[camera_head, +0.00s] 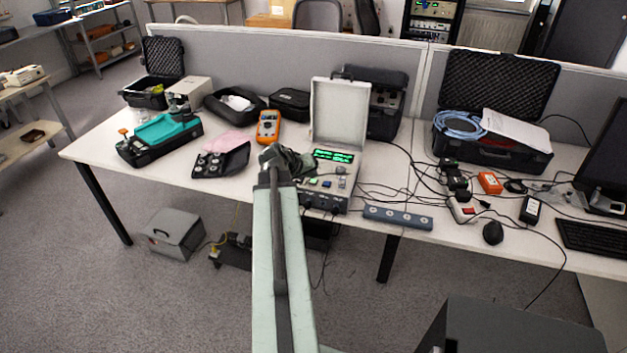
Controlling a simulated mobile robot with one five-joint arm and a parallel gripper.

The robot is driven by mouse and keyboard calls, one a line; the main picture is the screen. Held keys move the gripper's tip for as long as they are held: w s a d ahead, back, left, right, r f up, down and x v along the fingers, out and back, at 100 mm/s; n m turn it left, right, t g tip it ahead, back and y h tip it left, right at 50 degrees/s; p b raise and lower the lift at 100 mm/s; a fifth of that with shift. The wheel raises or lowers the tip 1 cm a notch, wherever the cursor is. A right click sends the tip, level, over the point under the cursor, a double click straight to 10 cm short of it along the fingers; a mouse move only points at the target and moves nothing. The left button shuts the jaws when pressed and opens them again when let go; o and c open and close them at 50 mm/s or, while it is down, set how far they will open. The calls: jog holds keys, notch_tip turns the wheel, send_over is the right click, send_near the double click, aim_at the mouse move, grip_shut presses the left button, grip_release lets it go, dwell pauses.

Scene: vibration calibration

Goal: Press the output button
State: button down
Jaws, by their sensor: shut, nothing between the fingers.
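A calibrator unit (328,194) with an open pale lid (340,112) stands on the white table. Its green displays (333,156) are lit. A green button (312,182) and a yellowish button (326,184) show on its panel below the displays. Which one is the output button is too small to read. My gripper (303,167) is shut and empty. It appears at the left side of the panel, just above and left of the green button in the picture. My gripper and arm hide the left part of the unit. I cannot tell whether the gripper touches the panel.
An orange multimeter (268,127) lies left of the unit, near a black case (290,103). A grey power strip (397,217) lies at the table's front edge, right of the unit. Cables (385,190) run across the table there. A grey partition (270,62) stands behind.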

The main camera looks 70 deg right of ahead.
aim_at(311, 184)
dwell(0.4)
jog(key=shift+f+b, duration=0.5)
jog(key=shift+r, duration=0.15)
jog(key=shift+r+p, duration=0.35)
jog(key=shift+p, duration=0.15)
notch_tip(311, 184, up, 6)
jog(key=p, duration=0.6)
jog(key=shift+w, duration=0.1)
